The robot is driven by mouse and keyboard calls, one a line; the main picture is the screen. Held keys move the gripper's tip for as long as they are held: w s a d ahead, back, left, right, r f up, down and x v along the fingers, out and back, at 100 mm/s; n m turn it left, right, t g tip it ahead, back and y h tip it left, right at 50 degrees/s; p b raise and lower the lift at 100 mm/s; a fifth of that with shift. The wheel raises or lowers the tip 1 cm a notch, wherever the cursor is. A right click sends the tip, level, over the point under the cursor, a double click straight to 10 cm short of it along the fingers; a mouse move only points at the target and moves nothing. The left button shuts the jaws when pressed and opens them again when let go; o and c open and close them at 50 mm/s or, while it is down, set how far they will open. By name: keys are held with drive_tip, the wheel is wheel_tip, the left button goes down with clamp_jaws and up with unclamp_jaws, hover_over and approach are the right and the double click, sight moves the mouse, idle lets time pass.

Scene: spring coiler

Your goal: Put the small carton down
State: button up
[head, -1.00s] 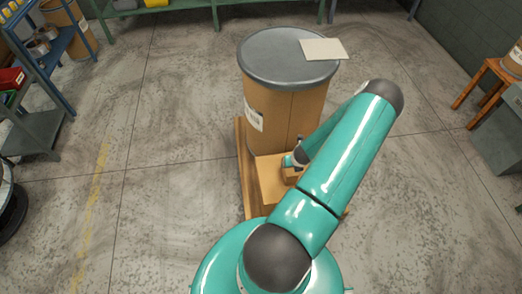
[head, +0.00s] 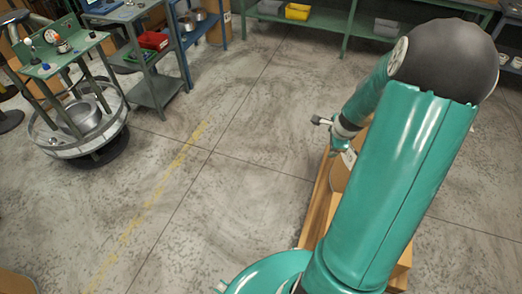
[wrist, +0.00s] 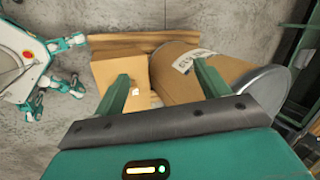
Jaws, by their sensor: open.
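The small carton (wrist: 108,68) is a plain tan box. In the wrist view it rests on the wooden pallet (wrist: 125,38), beside a large labelled fibre drum (wrist: 185,85). My gripper (wrist: 162,68) is open and empty, its two green fingers apart. The left finger overlaps the carton in the picture and the right finger overlaps the drum, but my gripper looks clear of both. In the head view my gripper (head: 318,121) is raised left of my arm, above the pallet (head: 318,200). My arm hides most of the drum and the carton there.
A green stand on a round base (head: 80,130) and a blue shelf cart (head: 185,45) stand at the left. A green bench with a yellow bin (head: 297,11) runs along the back. The floor between them and the pallet is clear.

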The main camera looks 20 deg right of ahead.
drive_tip(key=a+r+n, duration=1.1)
drive_tip(key=a+r, duration=0.5)
drive_tip(key=a, duration=0.2)
drive_tip(key=s+a+r+n+y, duration=0.1)
drive_tip(key=s+a+r+n, duration=0.3)
drive_tip(key=s+a+n, duration=0.2)
drive_tip(key=s+a+r+n+t, duration=0.1)
drive_tip(key=s+a+r+n, duration=0.4)
drive_tip(key=s+a+n, duration=0.2)
drive_tip(key=shift+a+r+y, duration=0.3)
drive_tip(key=shift+a+y, duration=0.1)
drive_tip(key=shift+a, duration=0.35)
